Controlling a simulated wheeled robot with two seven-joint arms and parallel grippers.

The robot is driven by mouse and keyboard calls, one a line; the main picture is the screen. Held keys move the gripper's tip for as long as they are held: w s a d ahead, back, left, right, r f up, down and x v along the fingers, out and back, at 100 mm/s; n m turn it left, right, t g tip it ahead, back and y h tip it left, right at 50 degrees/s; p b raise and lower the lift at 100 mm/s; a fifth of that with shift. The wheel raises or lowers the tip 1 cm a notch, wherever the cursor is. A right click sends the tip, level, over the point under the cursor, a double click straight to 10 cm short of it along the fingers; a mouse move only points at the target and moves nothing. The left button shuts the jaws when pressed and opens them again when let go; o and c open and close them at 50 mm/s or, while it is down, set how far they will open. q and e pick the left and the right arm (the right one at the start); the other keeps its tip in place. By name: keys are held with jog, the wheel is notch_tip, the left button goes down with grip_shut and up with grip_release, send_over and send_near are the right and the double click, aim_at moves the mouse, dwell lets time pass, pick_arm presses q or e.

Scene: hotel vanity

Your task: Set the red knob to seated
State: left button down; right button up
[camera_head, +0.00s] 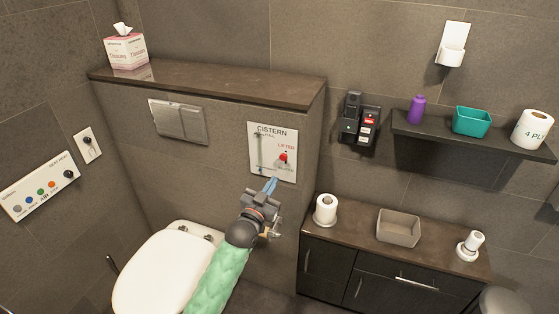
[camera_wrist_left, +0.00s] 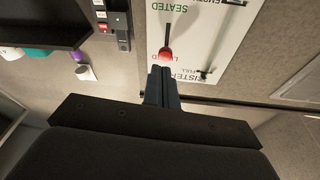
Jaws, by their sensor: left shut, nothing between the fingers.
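The red knob (camera_head: 283,157) sits on the white cistern panel (camera_head: 262,142) on the wall, just below the "LIFTED" label. In the left wrist view the fingertips (camera_wrist_left: 163,69) appear close to the knob; contact cannot be told. My right gripper is not in view.
A toilet (camera_head: 165,270) stands below left, with a flush plate (camera_head: 178,121) above. A ledge (camera_head: 210,82) with a tissue box (camera_head: 126,50) runs over the panel. A black wall phone (camera_head: 351,117) and shelf (camera_head: 470,137) are right of it. A cabinet (camera_head: 385,277) stands below right.

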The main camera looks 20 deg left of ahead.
aim_at(284, 156)
pick_arm(q)
jog(key=r+t, duration=0.1)
jog(key=s+r+t, duration=0.1)
jog(key=r, duration=0.2)
jog(key=shift+s+r+m+t+h, duration=0.2)
jog(key=shift+s+m+t+h, duration=0.1)
jog(key=shift+t+h, duration=0.1)
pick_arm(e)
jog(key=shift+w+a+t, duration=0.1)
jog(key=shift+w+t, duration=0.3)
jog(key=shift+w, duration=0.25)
pick_arm(q)
jog(key=shift+w, duration=0.15)
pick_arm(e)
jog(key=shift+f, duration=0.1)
